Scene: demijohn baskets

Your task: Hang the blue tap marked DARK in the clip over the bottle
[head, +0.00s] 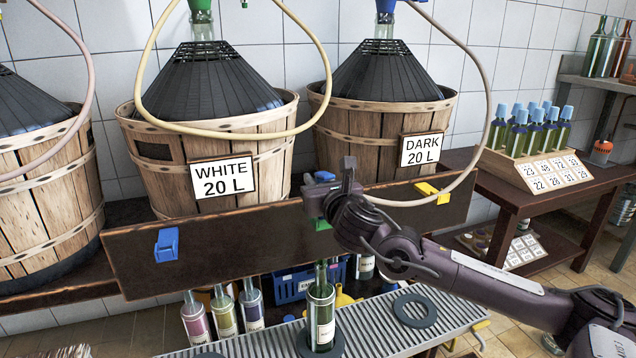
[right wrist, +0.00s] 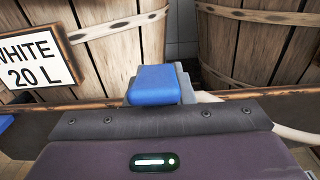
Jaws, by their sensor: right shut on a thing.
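The blue tap (head: 323,176) is in my right gripper (head: 328,196), at the middle of the brown board. It also shows in the right wrist view (right wrist: 153,85), with a pale hose beside it. Its marking cannot be read. A green clip (head: 322,224) shows on the board just below the gripper; the gripper hides how tap and clip meet, so I cannot tell whether they touch. The bottle (head: 321,315) stands upright below, on a dark round pad. My left gripper is not in view.
The board (head: 230,230) also carries a blue clip (head: 166,245) and a yellow clip (head: 432,192). Behind are the WHITE basket (head: 150,180) and DARK basket (head: 355,145). The DARK hose (head: 487,100) loops down on the right. An empty pad (head: 414,310) lies on the slatted tray.

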